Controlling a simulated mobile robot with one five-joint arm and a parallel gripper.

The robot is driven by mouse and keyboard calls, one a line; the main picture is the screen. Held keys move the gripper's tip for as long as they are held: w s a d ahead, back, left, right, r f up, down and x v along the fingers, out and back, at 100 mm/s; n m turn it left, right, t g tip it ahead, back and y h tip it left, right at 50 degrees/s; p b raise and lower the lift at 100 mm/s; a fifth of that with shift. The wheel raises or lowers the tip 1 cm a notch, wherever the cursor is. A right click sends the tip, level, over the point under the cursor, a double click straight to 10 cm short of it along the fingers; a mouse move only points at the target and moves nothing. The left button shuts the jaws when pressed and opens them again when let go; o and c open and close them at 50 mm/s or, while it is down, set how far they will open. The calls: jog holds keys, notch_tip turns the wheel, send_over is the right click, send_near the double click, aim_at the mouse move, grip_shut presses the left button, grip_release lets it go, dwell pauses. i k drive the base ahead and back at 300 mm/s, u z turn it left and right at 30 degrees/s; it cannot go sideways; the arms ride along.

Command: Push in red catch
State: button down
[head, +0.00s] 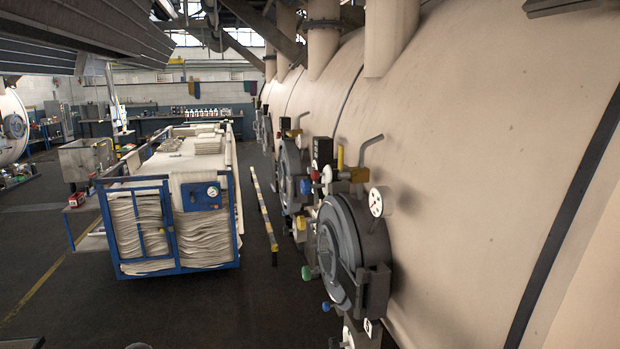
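A small red knob (315,175) shows on the fittings of the large beige dyeing vessel (450,150), right of the picture's middle. My gripper is not in view.
A blue cage trolley (168,225) loaded with folded pale cloth stands left of the vessel. A yellow-and-black striped bar (264,215) is between them. A pressure gauge (377,202) and green knob (306,272) flank the near door. Dark floor in front is clear.

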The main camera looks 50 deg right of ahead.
aim_at(317, 175)
jog(key=z, duration=0.1)
jog(key=i, duration=1.65)
jog(key=u, duration=0.05)
